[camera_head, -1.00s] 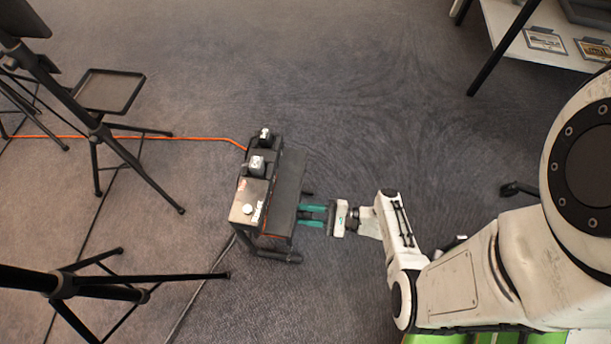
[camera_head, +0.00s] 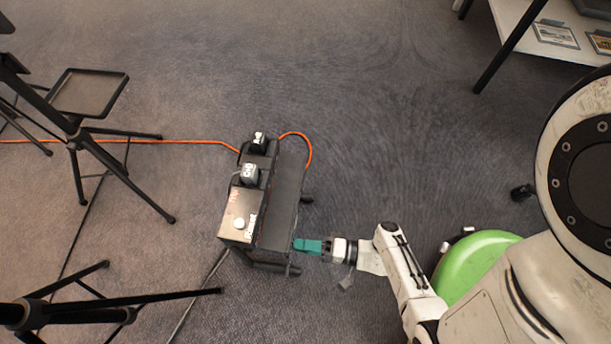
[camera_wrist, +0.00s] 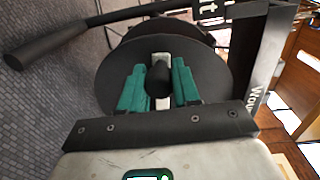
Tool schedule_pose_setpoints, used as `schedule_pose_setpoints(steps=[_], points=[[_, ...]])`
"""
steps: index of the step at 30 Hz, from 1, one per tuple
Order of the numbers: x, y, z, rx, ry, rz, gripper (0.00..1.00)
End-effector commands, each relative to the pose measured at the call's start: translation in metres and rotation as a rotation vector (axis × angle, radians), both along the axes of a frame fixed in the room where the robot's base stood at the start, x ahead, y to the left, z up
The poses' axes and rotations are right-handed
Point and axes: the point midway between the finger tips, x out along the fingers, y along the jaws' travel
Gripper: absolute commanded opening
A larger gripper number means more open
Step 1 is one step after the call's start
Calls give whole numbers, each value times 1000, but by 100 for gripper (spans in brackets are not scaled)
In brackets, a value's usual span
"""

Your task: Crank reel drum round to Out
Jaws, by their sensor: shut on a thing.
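The reel (camera_head: 281,205) stands on the carpet left of my arm in the head view, a dark unit with white-lettered blocks on top. In the wrist view its round dark drum disc (camera_wrist: 212,72) faces me. A black crank knob (camera_wrist: 158,80) sticks out from a pale crank on the disc. My gripper (camera_wrist: 160,88) has its teal fingers on either side of the knob and is shut on it. In the head view my gripper (camera_head: 301,245) is at the reel's lower right side, where the knob is hidden. The lettering is too small to read surely.
An orange cord (camera_head: 190,142) runs over the floor from the left and loops by the reel's far end. Black tripod stands (camera_head: 90,135) spread their legs on the left. A white table (camera_head: 560,35) is at upper right. Carpet beyond the reel is clear.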

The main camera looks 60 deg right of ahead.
Motion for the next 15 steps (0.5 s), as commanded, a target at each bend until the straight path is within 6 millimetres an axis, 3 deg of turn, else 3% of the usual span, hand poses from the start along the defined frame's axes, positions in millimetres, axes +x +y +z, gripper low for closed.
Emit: schedule_pose_setpoints(steps=[15], points=[[3, -3, -38, -455, -165, 1, 0]])
